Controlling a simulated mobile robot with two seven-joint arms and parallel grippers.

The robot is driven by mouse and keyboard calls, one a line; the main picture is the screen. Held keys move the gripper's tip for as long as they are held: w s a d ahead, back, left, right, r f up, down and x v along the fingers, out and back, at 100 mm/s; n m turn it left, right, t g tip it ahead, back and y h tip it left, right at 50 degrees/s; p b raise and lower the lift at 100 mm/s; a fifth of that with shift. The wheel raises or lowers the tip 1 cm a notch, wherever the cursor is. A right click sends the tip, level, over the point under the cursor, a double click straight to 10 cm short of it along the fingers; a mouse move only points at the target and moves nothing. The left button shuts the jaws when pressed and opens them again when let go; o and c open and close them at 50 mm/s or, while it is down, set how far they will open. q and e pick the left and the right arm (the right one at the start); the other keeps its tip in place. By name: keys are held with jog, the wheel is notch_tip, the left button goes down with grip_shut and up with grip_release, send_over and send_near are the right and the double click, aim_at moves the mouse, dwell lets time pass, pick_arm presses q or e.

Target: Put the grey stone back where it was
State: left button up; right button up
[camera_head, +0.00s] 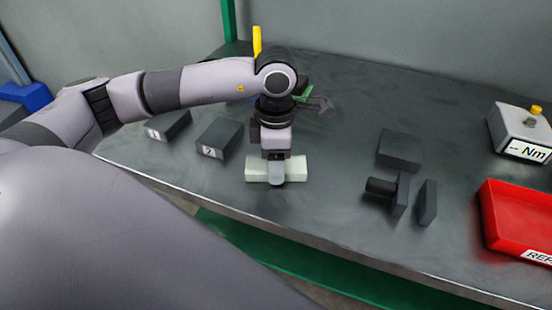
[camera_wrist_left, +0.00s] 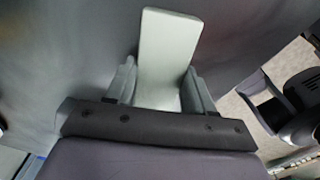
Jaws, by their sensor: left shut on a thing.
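A pale grey-white bar-shaped stone (camera_head: 294,169) is at the front middle of the bench in the head view. My left gripper (camera_head: 276,180) points down over its middle and is shut on it. In the left wrist view the stone (camera_wrist_left: 168,45) sticks out from between the two fingers of my left gripper (camera_wrist_left: 160,85). I cannot tell whether the stone touches the bench top.
Dark blocks labelled 1 (camera_head: 167,126) and 2 (camera_head: 219,139) stand left of the stone. A green-handled tool (camera_head: 318,104) lies partly hidden behind my arm. A dark fixture (camera_head: 400,193), a red tray (camera_head: 515,225) and an Nm meter (camera_head: 515,130) stand right.

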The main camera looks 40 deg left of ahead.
pick_arm(q)
jog(key=shift+f, duration=0.15)
jog(key=o, duration=1)
jog(key=shift+r, duration=0.35)
notch_tip(320, 180, up, 12)
jog(key=shift+f, duration=0.15)
